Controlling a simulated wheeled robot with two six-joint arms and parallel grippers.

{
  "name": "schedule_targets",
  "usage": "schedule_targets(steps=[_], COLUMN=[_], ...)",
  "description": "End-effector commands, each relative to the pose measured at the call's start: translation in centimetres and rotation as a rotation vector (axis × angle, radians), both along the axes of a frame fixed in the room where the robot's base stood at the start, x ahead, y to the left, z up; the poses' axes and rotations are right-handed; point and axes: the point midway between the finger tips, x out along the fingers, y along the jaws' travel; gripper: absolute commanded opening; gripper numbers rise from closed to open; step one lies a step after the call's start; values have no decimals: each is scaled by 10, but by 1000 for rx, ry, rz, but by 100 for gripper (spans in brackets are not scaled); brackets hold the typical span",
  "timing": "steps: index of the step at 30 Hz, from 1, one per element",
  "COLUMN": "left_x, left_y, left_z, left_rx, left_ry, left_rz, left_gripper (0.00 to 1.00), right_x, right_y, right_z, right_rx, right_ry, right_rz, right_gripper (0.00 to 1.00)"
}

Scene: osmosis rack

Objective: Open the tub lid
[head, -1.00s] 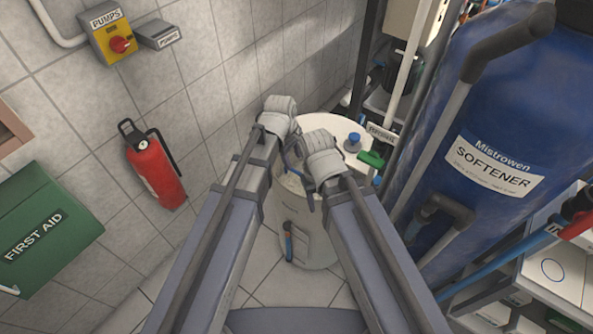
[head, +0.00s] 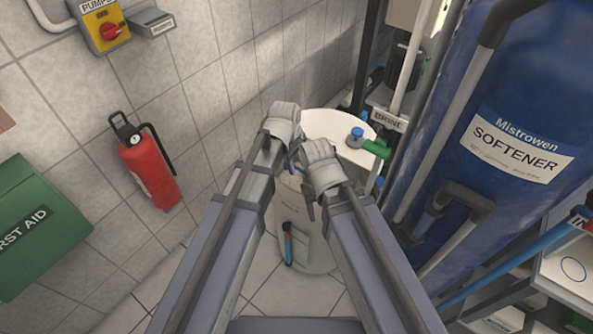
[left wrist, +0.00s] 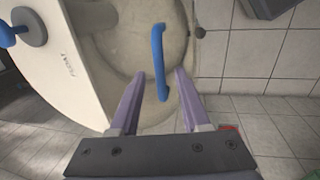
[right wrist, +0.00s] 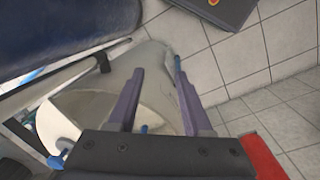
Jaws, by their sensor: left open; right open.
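The pale tub (head: 302,245) stands on the floor ahead, with a white top section (head: 325,124) at the back. In the left wrist view, a blue bar handle (left wrist: 158,60) lies over the tub's beige top. My left gripper (left wrist: 160,74) is open, with the handle's lower end between its fingers; I cannot tell if they touch. In the head view my arms hide part of the tub's top.
A blue softener tank (head: 470,130) and its pipes stand close on the right. A blue knob (head: 356,133) and a green fitting (head: 376,148) sit at the tub's back right. A fire extinguisher (head: 150,172) and green first aid box (head: 35,225) are on the left wall.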

Motion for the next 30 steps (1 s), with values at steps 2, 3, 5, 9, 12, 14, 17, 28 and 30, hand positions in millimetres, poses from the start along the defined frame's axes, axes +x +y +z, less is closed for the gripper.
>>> schedule_targets(steps=[2, 3, 5, 9, 12, 14, 17, 28, 30], left_x=[1, 1, 1, 1, 1, 1, 1, 1, 1], left_y=[-1, -1, -1, -1, -1, -1, -1, -1, -1], left_z=[-8, -9, -9, -8, -8, -8, -8, -8, -8], left_rx=[0, 0, 0, 0, 0, 0, 0, 0, 0], left_ry=[0, 0, 0, 0, 0, 0, 0, 0, 0], left_rz=[0, 0, 0, 0, 0, -1, -1, -1, -1], left_gripper=[47, 47, 47, 47, 42, 35, 24, 0, 0], right_x=[0, 0, 0, 0, 0, 0, 0, 0, 0], right_y=[0, 0, 0, 0, 0, 0, 0, 0, 0], right_z=[-8, -9, -9, -8, -8, -8, -8, -8, -8], right_rx=[0, 0, 0, 0, 0, 0, 0, 0, 0], right_ry=[0, 0, 0, 0, 0, 0, 0, 0, 0], right_rz=[0, 0, 0, 0, 0, 0, 0, 0, 0], right_gripper=[50, 50, 50, 50, 50, 50, 50, 50, 50])
